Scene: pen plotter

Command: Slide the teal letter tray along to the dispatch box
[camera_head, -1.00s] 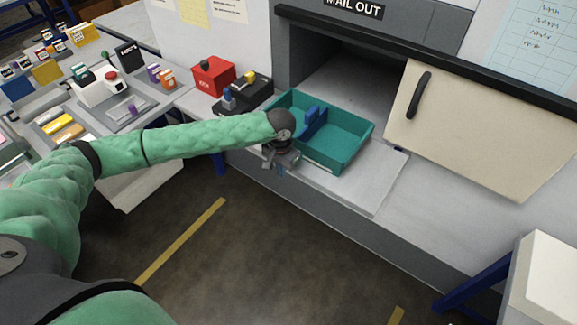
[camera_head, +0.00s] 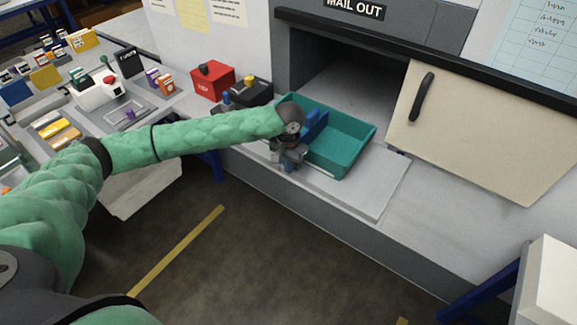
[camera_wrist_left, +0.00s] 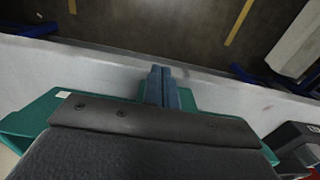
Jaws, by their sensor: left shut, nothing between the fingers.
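The teal letter tray (camera_head: 345,160) sits on the pale ledge below the MAIL OUT opening, with a blue object (camera_head: 315,122) inside it. My left gripper (camera_head: 288,165) is at the tray's near left corner and hides part of it. Its blue fingers (camera_wrist_left: 162,88) are shut with nothing between them. In the left wrist view the tray (camera_wrist_left: 30,115) shows on both sides of the gripper body. I cannot tell whether the fingers touch the tray wall. No thing is marked as a dispatch box; the dark MAIL OUT opening (camera_head: 355,85) stands behind the tray. My right gripper is not visible.
A cream door (camera_head: 480,130) with a black handle stands right of the opening. A red box (camera_head: 212,82) and a black holder (camera_head: 250,93) are left of the tray. The ledge right of the tray (camera_head: 385,185) is clear. A cluttered table is at the left.

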